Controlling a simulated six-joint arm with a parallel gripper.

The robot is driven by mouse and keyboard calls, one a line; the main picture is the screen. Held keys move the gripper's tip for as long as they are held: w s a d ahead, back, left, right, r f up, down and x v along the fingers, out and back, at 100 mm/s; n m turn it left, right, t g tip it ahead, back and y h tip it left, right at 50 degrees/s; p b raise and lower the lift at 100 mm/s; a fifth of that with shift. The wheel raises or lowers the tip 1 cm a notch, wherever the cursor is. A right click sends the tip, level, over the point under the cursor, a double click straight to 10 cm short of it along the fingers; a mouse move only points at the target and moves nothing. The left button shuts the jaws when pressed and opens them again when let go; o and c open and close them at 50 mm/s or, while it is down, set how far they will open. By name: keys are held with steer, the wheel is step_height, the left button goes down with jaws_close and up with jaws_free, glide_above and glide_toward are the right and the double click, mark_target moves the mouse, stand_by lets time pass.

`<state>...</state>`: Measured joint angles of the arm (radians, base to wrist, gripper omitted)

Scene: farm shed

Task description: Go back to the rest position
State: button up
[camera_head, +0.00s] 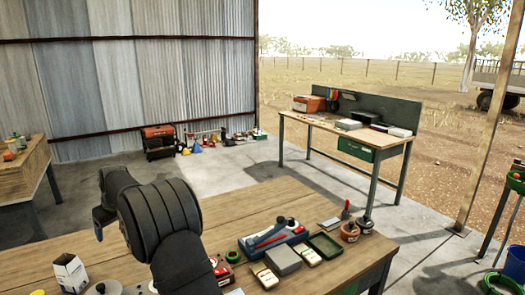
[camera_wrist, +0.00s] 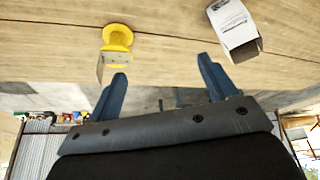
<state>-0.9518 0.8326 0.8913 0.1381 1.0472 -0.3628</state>
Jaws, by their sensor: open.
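My gripper (camera_wrist: 162,72) is open in the wrist view, with its two blue fingers apart and nothing between them. In the head view my dark arm rises over the left part of the wooden workbench (camera_head: 130,268), and it largely hides the gripper. In the wrist view a yellow spool-like thing (camera_wrist: 118,38) with a pale tag lies beyond the left finger. A white box (camera_wrist: 238,32) lies beyond the right finger. Both are apart from the fingers. The white box also shows at the lower left of the head view (camera_head: 70,274).
On the bench right of my arm are a blue-and-grey tool (camera_head: 270,238), a grey block (camera_head: 283,261), a green tray (camera_head: 325,245) and a brown pot (camera_head: 350,231). A second workbench (camera_head: 350,130) stands behind. Bare bench shows left of my arm.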

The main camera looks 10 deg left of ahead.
steer(key=w+d+m+t+h, duration=0.1)
steer(key=w+d+m+h, duration=0.2)
steer(key=w+d+m, duration=0.6)
steer(key=w+d+m+t+h, duration=0.1)
steer(key=w+d+m+h, duration=0.2)
steer(key=w+d+m, duration=0.7)
steer(key=d+m, duration=0.1)
steer(key=d, duration=0.4)
steer(key=shift+d+m+t, duration=0.2)
steer(key=shift+m+t, duration=0.1)
steer(key=shift+t, duration=0.1)
steer(key=s+a+n+y, duration=0.2)
steer(key=s+a+n, duration=0.3)
steer(key=a+n, duration=0.1)
steer(key=s+a+n+y, duration=0.2)
steer(key=s+a+n, duration=0.3)
steer(key=a, duration=0.4)
steer(key=shift+f+n, duration=0.35)
steer(key=shift+n, duration=0.15)
